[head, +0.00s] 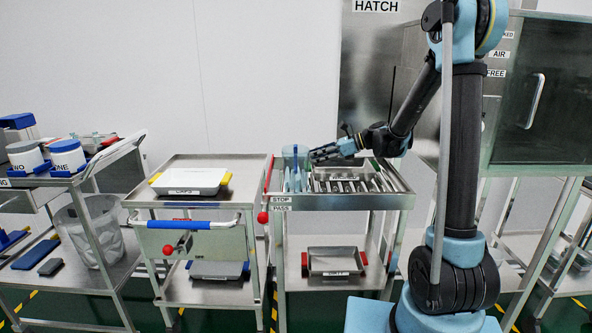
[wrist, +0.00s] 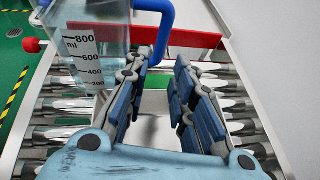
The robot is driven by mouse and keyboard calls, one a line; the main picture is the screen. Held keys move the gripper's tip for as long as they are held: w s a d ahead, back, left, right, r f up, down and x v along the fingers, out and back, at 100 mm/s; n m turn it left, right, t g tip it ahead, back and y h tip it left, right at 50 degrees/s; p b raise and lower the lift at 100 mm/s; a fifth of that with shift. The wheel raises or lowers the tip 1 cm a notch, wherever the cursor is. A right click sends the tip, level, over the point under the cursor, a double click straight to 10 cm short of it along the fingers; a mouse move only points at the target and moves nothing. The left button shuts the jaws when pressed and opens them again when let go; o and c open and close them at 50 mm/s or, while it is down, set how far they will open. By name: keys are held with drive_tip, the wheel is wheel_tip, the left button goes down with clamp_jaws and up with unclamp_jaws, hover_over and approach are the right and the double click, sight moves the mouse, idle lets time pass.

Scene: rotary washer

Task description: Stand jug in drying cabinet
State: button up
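The clear jug (head: 287,158) with a blue handle (head: 295,168) stands upright at the left end of the steel roller cart's top. In the wrist view the jug (wrist: 92,45), marked with ml graduations, is at upper left, and its blue handle (wrist: 164,35) is just beyond the fingertips. My gripper (head: 314,154) is beside the jug, on its right. In the wrist view my gripper (wrist: 160,65) is open, with a clear gap between its fingers. I cannot tell whether the left finger touches the handle. A glass-doored cabinet (head: 540,90) is at right, its door seemingly shut.
The roller cart (head: 365,202) has a STOP/PASS label (head: 281,203) and a red bar (wrist: 190,38). A cart to its left holds a white tray (head: 190,181). Blue-and-white tubs (head: 67,155) stand on the far-left cart. A HATCH panel (head: 376,60) is behind my arm.

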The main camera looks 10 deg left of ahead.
drive_tip(key=a, duration=0.7)
drive_tip(key=shift+s+a, duration=0.25)
drive_tip(key=shift+a+f, duration=0.25)
drive_tip(key=shift+a, duration=0.2)
clamp_jaws()
